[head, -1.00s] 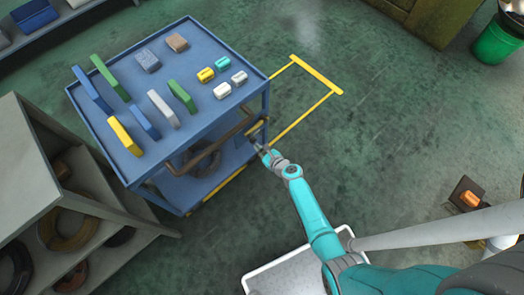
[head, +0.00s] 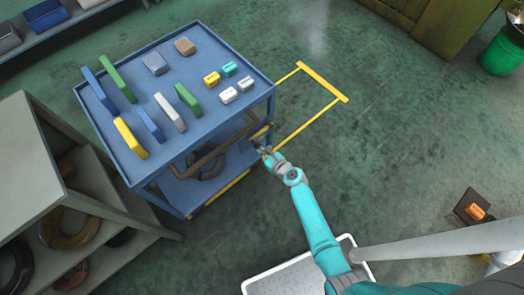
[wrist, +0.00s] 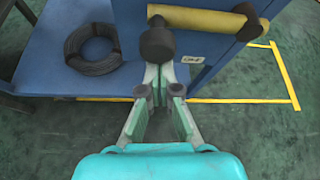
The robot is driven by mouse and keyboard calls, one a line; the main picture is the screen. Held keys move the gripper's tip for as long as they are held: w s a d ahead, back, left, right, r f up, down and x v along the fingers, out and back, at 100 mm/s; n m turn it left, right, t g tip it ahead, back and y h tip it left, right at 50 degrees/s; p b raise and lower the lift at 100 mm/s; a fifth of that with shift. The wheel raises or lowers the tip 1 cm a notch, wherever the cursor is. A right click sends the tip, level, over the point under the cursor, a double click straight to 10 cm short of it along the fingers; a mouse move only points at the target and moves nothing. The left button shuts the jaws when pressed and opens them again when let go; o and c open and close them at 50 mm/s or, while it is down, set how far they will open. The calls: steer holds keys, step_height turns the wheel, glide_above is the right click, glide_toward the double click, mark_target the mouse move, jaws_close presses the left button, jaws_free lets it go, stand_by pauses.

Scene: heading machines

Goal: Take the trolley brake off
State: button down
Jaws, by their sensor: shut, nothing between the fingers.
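The blue trolley (head: 150,182) stands at the left in the head view, with its loaded top tray and a lower shelf. In the wrist view a yellow bar (wrist: 205,21) on the trolley's end has a dark rounded knob (wrist: 157,43) hanging at its left; this looks like the brake lever. A small white label (wrist: 192,60) is on the blue panel beside it. My gripper (wrist: 160,72) is shut and empty, its fingertips just below the knob. I cannot tell whether they touch it. In the head view my gripper (head: 262,150) is at the trolley's right side, low down.
A black coil (wrist: 90,47) lies on the lower shelf. Several coloured blocks stand on the top tray. A grey shelf unit (head: 50,160) is close on the left. Yellow floor lines (head: 323,82) mark a bay beyond the trolley. The floor to the right is mostly clear.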

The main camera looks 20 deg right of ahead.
mark_target(253, 140)
steer(key=shift+r, duration=0.1)
step_height(253, 140, up, 3)
steer(key=shift+f+m+y, duration=0.2)
steer(key=shift+m+y, duration=0.6)
steer(key=shift+m, duration=0.1)
steer(key=shift+w+d+r+m+g+y, duration=0.15)
steer(key=shift+r+m+g+y, duration=0.25)
steer(key=shift+r+m+y, duration=0.6)
steer(key=shift+w+d+r+m+y, duration=0.15)
steer(key=shift+d+r+m+y, duration=0.2)
steer(key=shift+d+r+m, duration=0.35)
steer(key=shift+w+d+r+m+y, duration=0.1)
steer(key=shift+d+r+m+y, duration=0.25)
steer(key=shift+r, duration=0.55)
steer(key=shift+w+d+r+m+y, duration=0.15)
steer(key=shift+d+r+m+y, duration=0.35)
steer(key=shift+r, duration=0.3)
steer(key=shift+w+r, duration=0.1)
steer(key=shift+r, duration=0.05)
